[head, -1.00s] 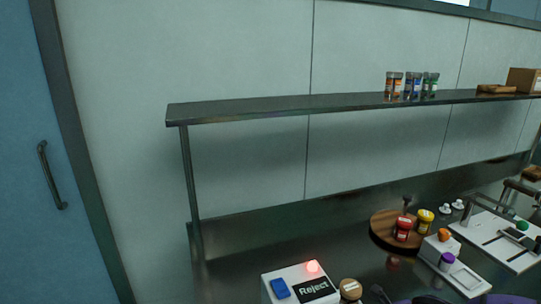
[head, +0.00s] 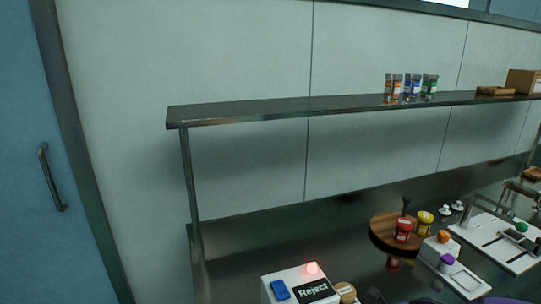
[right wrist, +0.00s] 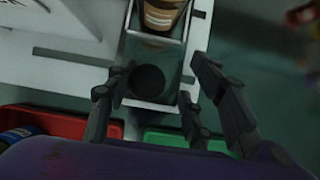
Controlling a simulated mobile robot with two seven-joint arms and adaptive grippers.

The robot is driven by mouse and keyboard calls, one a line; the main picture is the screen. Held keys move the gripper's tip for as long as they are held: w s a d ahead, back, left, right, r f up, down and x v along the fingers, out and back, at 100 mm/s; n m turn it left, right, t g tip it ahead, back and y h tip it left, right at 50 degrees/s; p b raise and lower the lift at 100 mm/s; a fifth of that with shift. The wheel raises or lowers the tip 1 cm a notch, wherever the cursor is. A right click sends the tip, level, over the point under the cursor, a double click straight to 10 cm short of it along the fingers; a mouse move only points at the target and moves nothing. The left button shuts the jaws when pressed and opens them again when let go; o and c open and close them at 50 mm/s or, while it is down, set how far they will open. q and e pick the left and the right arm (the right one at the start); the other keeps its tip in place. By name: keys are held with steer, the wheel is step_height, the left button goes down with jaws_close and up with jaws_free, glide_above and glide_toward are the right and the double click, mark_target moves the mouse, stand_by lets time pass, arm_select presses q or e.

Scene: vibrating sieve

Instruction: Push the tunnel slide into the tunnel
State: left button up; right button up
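In the right wrist view, a narrow white-edged frame (right wrist: 150,105), which looks like the tunnel slide, runs down between my fingers. A jar with a brown label (right wrist: 164,14) sits at its upper part. A dark round shape, possibly a knob, lies near its lower end. My right gripper (right wrist: 148,105) is open, with fingers on both sides of the frame's end; contact cannot be told. A white body (right wrist: 60,40), perhaps the tunnel, is at the upper left. In the head view, the slide and tunnel cannot be made out clearly. My left gripper is not in view.
A red tray (right wrist: 55,123) and a green tray (right wrist: 180,141) lie below the frame in the right wrist view. In the head view, a Reject box (head: 285,272) with a lit red lamp stands at the front. A wooden turntable (head: 382,226) holds jars. A shelf (head: 260,110) runs above.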

steer(key=shift+s+a, duration=0.25)
steer(key=shift+a, duration=0.35)
steer(key=shift+s+a, duration=0.2)
steer(key=shift+a, duration=0.4)
steer(key=shift+s+a+p, duration=0.4)
steer(key=shift+s+a, duration=0.05)
steer(key=shift+a, duration=0.9)
steer(key=shift+s+a+p, duration=0.45)
steer(key=shift+a, duration=0.9)
steer(key=shift+s+a+p, duration=0.4)
steer(key=shift+s+a, duration=0.05)
steer(key=shift+a, duration=0.9)
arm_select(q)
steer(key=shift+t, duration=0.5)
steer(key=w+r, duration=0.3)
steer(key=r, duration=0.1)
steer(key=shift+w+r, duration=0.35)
arm_select(e)
steer(key=o, duration=1.2)
